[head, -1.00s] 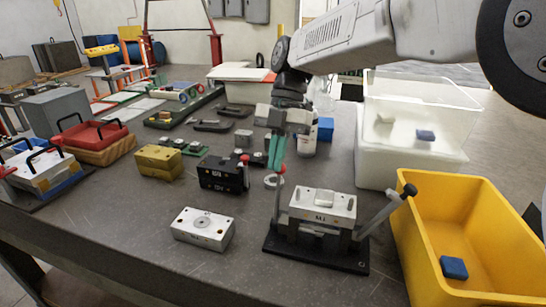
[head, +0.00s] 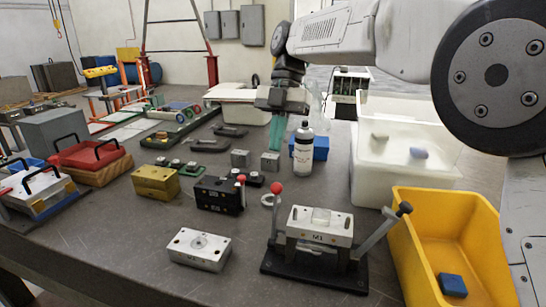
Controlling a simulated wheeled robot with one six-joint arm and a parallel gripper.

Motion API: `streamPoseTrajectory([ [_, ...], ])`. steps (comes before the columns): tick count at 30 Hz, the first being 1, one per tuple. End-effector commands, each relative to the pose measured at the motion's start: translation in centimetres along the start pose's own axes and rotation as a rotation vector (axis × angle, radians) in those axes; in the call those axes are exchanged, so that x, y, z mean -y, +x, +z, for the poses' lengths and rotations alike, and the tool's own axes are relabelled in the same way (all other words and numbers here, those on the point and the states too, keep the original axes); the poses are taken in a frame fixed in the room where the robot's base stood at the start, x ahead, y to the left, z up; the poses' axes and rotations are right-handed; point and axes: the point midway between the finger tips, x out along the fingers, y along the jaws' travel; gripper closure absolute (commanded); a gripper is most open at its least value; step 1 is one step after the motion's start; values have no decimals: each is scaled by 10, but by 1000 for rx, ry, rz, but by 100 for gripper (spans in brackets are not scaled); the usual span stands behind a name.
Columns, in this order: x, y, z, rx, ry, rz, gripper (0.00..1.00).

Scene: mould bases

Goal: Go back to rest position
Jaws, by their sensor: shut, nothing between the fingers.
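My gripper (head: 276,143) hangs from my arm at the upper middle of the head view, its teal fingers pointing down. The fingers are shut and hold nothing. It is above the back part of the bench, behind the black mould base with a white M1 block (head: 320,226). A bottle with a dark cap (head: 303,150) stands just right of the fingers. A blue box (head: 320,147) is behind the bottle.
A yellow bin (head: 410,245) with a blue block (head: 452,285) is at the front right. A translucent white bin (head: 375,185) stands behind it. A white mould plate (head: 199,249), black block (head: 218,194) and yellow block (head: 155,183) lie on the bench (head: 120,235).

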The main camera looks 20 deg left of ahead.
Motion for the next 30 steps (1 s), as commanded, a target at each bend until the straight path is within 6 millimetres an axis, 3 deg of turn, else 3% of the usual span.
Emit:
streamPoseTrajectory([
  [5, 0, -11, 6, 0, 1, 1, 100],
  [19, 1, -12, 7, 2, 73, 5, 100],
  [22, -2, -7, 14, 21, 249, 18, 100],
  [25, 5, 21, 26, 29, 538, -1, 100],
  [28, 35, 34, 25, 61, 867, 12, 100],
  [30, 68, 37, 23, 83, 1109, 38, 100],
])
